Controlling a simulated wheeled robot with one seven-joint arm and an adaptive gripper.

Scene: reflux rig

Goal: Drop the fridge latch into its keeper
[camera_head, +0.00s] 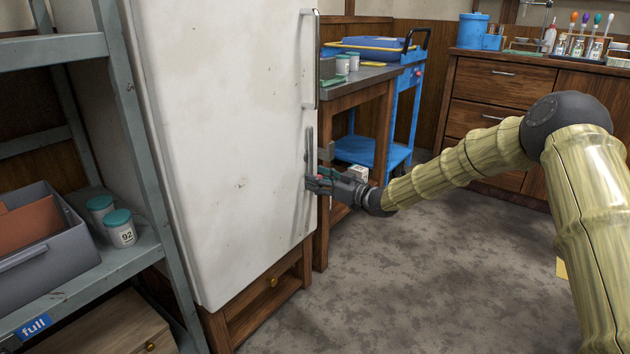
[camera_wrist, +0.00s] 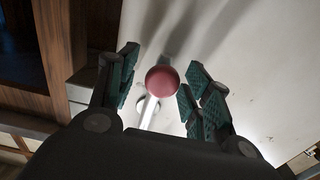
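The white fridge (camera_head: 225,130) stands with its door face toward me. The latch shows in the wrist view as a red ball knob (camera_wrist: 162,81) on a pale metal lever (camera_wrist: 148,112). My gripper (camera_head: 318,182) is at the right edge of the fridge door, below the long handle. In the wrist view my gripper (camera_wrist: 163,68) is open, its two green-padded fingers on either side of the knob, with gaps showing on both sides. In the head view my gripper largely hides the latch. I cannot clearly make out the keeper in either view.
A wooden bench (camera_head: 360,95) and a blue cart (camera_head: 405,110) stand just right of the fridge, behind my gripper. A grey shelf rack (camera_head: 130,262) with jars and a bin stands at the left. The floor (camera_head: 430,270) in front is clear.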

